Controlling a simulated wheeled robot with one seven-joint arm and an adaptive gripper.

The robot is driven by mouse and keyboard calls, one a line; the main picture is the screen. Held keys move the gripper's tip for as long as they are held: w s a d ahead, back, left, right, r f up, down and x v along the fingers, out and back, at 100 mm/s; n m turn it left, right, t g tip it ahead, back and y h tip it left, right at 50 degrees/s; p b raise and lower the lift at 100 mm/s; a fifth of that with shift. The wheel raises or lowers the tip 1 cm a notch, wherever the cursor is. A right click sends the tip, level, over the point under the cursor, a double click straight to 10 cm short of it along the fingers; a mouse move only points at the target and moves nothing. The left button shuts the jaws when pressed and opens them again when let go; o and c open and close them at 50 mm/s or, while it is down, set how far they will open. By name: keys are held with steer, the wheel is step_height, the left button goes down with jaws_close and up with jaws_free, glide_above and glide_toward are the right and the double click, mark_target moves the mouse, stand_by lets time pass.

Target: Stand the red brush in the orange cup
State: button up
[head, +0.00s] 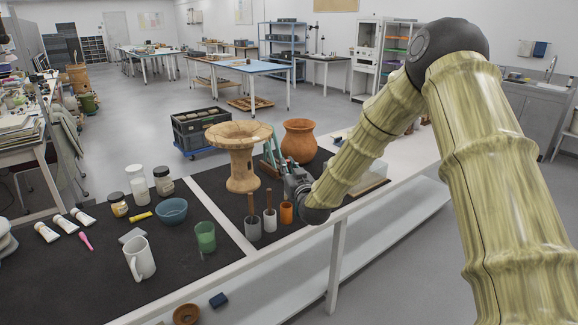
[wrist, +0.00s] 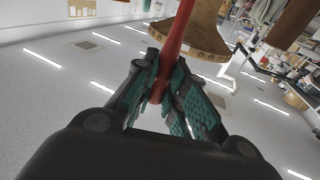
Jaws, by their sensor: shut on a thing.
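My gripper (head: 271,161) is in the head view above the dark mat, between the tall clay stand and the round clay pot. In the wrist view its teal fingers (wrist: 165,80) are shut on the red brush (wrist: 176,42), whose shaft runs up out of the frame. I cannot make out the brush clearly in the head view. The orange cup (head: 286,213) stands upright on the mat, below and nearer than my gripper. Its inside is too small to judge.
A grey cup (head: 253,228) and a white cup (head: 270,219), each with a brown-handled tool, stand left of the orange cup. The clay stand (head: 242,171) and clay pot (head: 298,142) are close to my gripper. A green cup (head: 205,236) stands further left.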

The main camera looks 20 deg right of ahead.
step_height(320, 180, down, 8)
steer(key=b, duration=0.4)
steer(key=shift+b, duration=0.3)
stand_by(0.3)
steer(key=shift+r, duration=0.1)
steer(key=o, duration=0.8)
steer(key=shift+o, duration=0.2)
steer(key=shift+s, duration=0.1)
steer(key=s, duration=1.1)
steer(key=shift+s+d+f, duration=0.25)
steer(key=shift+s+f, duration=0.15)
steer(key=shift+f, duration=0.05)
